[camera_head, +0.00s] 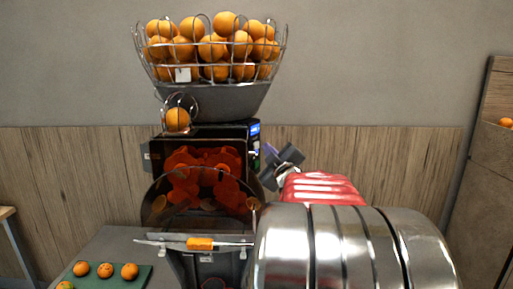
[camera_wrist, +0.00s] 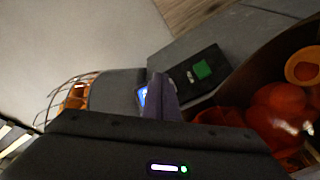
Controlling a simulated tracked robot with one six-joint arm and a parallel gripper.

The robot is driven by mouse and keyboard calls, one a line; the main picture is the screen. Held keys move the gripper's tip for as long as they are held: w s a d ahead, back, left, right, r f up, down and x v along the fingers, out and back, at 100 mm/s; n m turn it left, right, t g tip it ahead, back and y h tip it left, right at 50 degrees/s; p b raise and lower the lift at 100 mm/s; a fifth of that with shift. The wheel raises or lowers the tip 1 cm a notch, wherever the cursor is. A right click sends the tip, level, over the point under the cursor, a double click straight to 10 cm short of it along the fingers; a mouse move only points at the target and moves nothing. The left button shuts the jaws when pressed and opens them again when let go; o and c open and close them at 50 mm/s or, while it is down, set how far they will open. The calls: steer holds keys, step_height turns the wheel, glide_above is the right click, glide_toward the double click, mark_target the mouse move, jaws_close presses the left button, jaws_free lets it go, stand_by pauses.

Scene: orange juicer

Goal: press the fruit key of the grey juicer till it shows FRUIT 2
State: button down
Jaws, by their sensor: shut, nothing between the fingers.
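The juicer (camera_head: 203,180) stands on a grey counter, with a dark body and an orange-tinted front cover. Its lit blue display (camera_head: 255,130) is on the upper right side, seen edge-on, and its text cannot be read. My gripper (camera_head: 268,152) is shut and empty, beside the juicer's right side just below the display. In the wrist view the shut fingers (camera_wrist: 160,96) partly cover the blue screen (camera_wrist: 142,96). A green patch (camera_wrist: 203,69) shows on a dark panel beyond them. I cannot tell the fruit key apart or whether the fingertips touch the panel.
A wire basket (camera_head: 210,75) full of oranges sits on top of the juicer, with one orange (camera_head: 177,119) in the feed below. Several fruits lie on a green board (camera_head: 142,279) at front left. A wooden cabinet (camera_head: 480,190) stands at the right.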

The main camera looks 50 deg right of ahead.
steer(key=shift+w, duration=0.1)
steer(key=shift+w, duration=0.35)
steer(key=shift+w+a, duration=0.15)
steer(key=shift+w, duration=0.3)
stand_by(1.0)
steer(key=shift+s, duration=0.9)
steer(key=s, duration=0.2)
steer(key=s+d, duration=0.1)
steer(key=s, duration=0.2)
steer(key=shift+d, duration=0.15)
stand_by(0.5)
stand_by(0.9)
